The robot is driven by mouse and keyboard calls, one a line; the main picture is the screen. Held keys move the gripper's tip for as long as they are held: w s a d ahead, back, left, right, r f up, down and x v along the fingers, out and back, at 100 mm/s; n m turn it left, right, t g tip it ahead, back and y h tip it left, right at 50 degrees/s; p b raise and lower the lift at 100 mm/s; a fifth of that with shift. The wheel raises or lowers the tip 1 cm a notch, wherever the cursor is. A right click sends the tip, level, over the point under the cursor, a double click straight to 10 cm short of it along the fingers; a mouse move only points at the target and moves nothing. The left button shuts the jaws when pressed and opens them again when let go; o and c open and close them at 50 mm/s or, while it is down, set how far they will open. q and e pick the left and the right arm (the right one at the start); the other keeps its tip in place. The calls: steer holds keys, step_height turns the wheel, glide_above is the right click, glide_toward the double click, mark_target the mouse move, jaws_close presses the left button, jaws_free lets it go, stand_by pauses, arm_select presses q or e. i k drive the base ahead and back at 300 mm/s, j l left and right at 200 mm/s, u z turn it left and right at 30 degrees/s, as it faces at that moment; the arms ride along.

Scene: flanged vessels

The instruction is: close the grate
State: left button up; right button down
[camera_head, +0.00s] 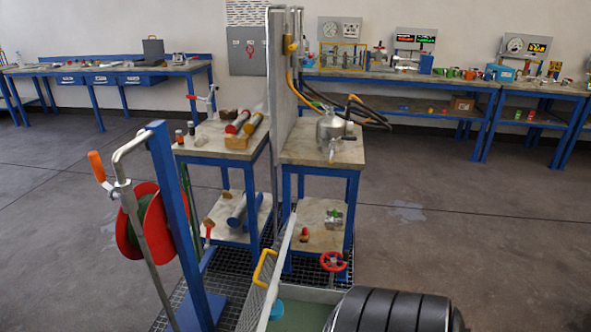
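A pale mesh grate (253,303) with a yellow handle (263,267) stands raised, seemingly tilted up, along the left side of a low basin (322,294). The basin's greenish inside (303,316) shows uncovered to the right of the grate. A light-blue object (277,310) is partly visible there. The lower ends of the grate and basin are cut off by the frame. Neither of my grippers is in view.
A red handwheel (333,261) is just behind the basin. A blue post (178,215) with a red reel (143,222) stands at left. Two blue-legged tables, one holding a metal vessel (333,130), flank an upright panel (283,75). Floor at right (480,250) is clear.

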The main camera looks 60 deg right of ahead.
mark_target(256, 310)
steer(key=i+l+z, duration=0.1)
steer(key=z, duration=0.4)
steer(key=i+z, duration=0.25)
steer(key=z, duration=0.2)
steer(key=i+z, duration=0.2)
steer(key=z, duration=0.3)
steer(key=i+j+z, duration=0.15)
steer(key=z, duration=0.3)
steer(key=i+l+z, duration=0.15)
steer(key=k+l, duration=0.05)
steer(key=l, duration=0.05)
